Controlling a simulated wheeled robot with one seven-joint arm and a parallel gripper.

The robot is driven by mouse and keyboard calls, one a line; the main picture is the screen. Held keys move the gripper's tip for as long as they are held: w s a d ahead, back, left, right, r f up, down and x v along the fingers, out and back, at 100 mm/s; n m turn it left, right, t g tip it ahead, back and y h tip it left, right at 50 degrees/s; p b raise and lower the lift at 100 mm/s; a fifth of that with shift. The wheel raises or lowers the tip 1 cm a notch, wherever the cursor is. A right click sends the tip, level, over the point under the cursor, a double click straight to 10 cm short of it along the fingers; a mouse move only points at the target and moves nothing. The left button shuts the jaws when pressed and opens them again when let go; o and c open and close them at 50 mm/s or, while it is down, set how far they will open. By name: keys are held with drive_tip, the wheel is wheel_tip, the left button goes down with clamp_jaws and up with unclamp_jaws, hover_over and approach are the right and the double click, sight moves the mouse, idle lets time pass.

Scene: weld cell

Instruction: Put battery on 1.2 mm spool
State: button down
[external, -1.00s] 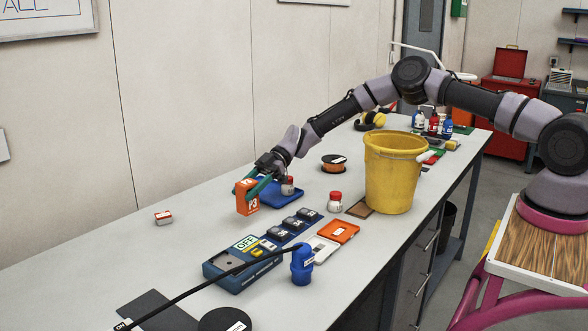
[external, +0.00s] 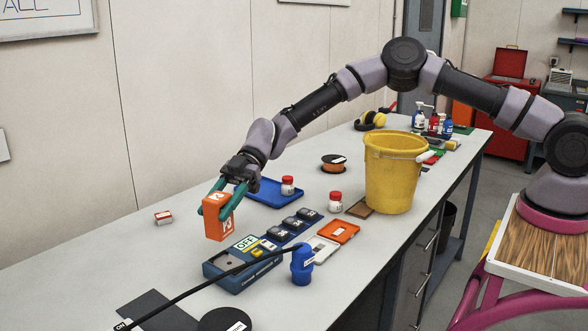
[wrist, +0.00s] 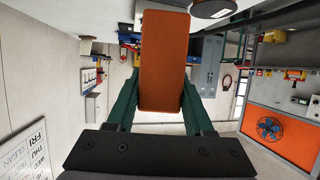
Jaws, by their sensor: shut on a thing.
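The battery, an orange block (external: 219,217) with white marks, is held above the bench. My gripper (external: 217,200) has green fingers shut on its sides. In the wrist view the battery (wrist: 164,60) is between the fingers (wrist: 160,105). An orange spool (external: 333,162) with dark flanges and a white label lies on the bench toward the back, well away from the battery. A black round thing (external: 226,321) with a white label, perhaps another spool, is cut off at the front edge of the view. Neither label is readable, so I cannot tell which is 1.2 mm.
A blue-green box marked OFF (external: 243,264) is just below and right of the battery, with a black cable crossing it. The bench's left side is mostly clear.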

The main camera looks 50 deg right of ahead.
drive_tip(key=s+a+r+n+g, duration=0.2)
drive_tip(key=s+a, duration=1)
drive_tip(key=s, duration=0.1)
drive_tip(key=h, duration=0.1)
hover_over(224, 325)
wheel_tip(224, 325, down, 5)
drive_tip(key=shift+f, duration=2.45)
drive_tip(key=shift+f+g, duration=0.1)
drive_tip(key=shift+g, duration=0.3)
drive_tip(key=shift+c, duration=1.4)
unclamp_jaws()
